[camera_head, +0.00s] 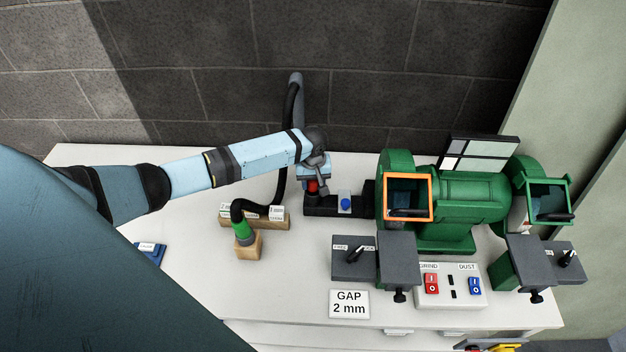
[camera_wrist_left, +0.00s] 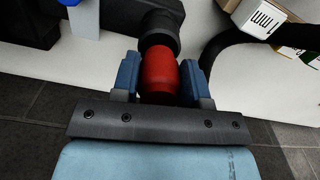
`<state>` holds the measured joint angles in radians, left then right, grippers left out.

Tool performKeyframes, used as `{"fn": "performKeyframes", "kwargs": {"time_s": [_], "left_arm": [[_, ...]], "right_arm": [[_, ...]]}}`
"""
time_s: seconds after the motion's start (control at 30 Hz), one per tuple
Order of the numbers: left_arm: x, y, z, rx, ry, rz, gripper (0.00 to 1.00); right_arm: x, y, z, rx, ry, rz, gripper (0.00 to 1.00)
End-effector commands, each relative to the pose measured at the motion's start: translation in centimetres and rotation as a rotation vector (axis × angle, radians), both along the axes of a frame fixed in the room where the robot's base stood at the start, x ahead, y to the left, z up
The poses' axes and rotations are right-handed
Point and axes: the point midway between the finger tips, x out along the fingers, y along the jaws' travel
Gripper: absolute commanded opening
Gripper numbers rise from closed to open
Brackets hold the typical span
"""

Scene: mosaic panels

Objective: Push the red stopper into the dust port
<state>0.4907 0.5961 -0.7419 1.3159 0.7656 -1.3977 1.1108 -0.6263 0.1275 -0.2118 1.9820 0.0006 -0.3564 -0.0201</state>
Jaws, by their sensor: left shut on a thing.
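My left gripper (camera_head: 313,180) is above the left end of a black duct (camera_head: 322,207) that runs to the green grinder. It is shut on the red stopper (camera_wrist_left: 159,74), whose body lies between the blue fingers (camera_wrist_left: 160,82) in the left wrist view. The stopper also shows as a small red patch (camera_head: 312,187) below the gripper in the head view. A black round collar (camera_wrist_left: 160,33), apparently the dust port, meets the stopper's far end. I cannot tell how deep the stopper sits in it. My right gripper is not in view.
The green grinder (camera_head: 465,197) stands right.

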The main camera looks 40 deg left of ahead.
Motion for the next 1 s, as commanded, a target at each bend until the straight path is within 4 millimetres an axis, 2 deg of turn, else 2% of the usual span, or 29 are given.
{"fn": "performKeyframes", "kwargs": {"time_s": [0.53, 1.0], "left_arm": [[0.0, 0.0, -0.1, 0.0, 0.0, 0.006, 0.18], [0.0, 0.0, -1.2, -0.001, 0.001, 0.006, 0.18]], "right_arm": [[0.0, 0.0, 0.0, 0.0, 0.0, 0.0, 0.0], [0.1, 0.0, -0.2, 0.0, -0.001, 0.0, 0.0]]}}
